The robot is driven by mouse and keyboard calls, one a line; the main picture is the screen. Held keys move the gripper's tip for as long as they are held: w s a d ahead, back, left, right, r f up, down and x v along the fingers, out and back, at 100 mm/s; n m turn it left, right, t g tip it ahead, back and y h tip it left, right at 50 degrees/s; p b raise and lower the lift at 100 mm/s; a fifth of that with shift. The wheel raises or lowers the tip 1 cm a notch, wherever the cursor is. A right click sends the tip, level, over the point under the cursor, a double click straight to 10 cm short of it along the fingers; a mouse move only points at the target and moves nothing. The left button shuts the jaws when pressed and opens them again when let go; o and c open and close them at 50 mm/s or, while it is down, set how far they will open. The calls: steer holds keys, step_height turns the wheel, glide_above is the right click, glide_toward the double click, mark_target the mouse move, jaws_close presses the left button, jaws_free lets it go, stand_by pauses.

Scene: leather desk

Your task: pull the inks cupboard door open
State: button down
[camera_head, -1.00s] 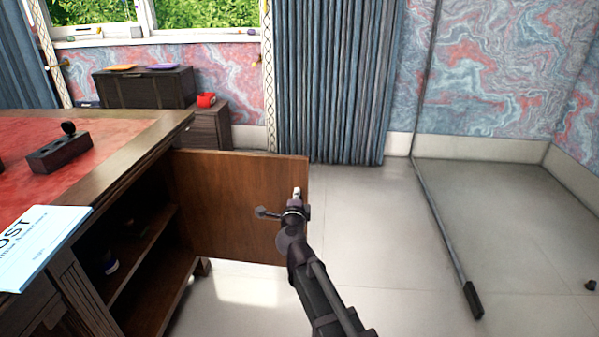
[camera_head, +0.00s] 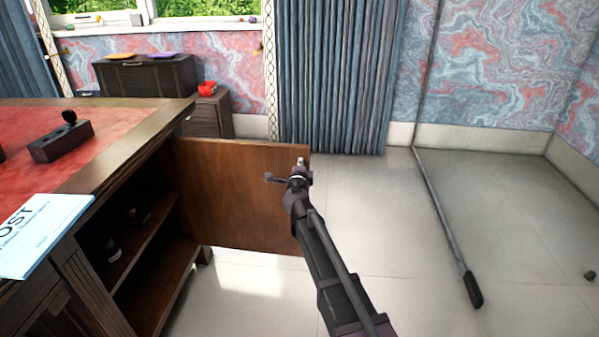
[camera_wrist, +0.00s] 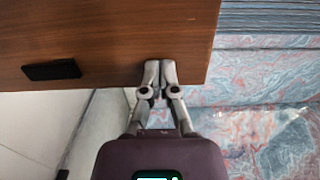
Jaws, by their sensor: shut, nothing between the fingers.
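The inks cupboard door (camera_head: 235,195) is a brown wooden panel swung wide out from the right end of the desk. It also fills the top of the wrist view (camera_wrist: 100,35), where a dark handle (camera_wrist: 51,70) shows on its face. My gripper (camera_head: 300,165) is at the door's outer edge. In the wrist view my gripper (camera_wrist: 160,72) has its fingers together, overlapping the door's lower area near its free edge, with nothing between them. I cannot tell whether the fingertips touch the panel. The open cupboard (camera_head: 150,240) shows a shelf and a small bottle (camera_head: 113,250).
The desk (camera_head: 120,125) has a red leather top with a dark stamp block (camera_head: 60,140) and a pale blue paper (camera_head: 45,230). A dark chest (camera_head: 150,78) and a small cabinet (camera_head: 210,115) stand behind. The floor (camera_head: 400,230) at right is largely clear, with a long pole (camera_head: 440,215).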

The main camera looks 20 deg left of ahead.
steer(key=shift+x, duration=1.7)
steer(key=x, duration=1.1)
steer(key=shift+w+a, duration=0.3)
steer(key=shift+a, duration=0.05)
steer(key=shift+s, duration=0.1)
steer(key=s+d, duration=0.9)
steer(key=s, duration=0.1)
steer(key=shift+s, duration=0.25)
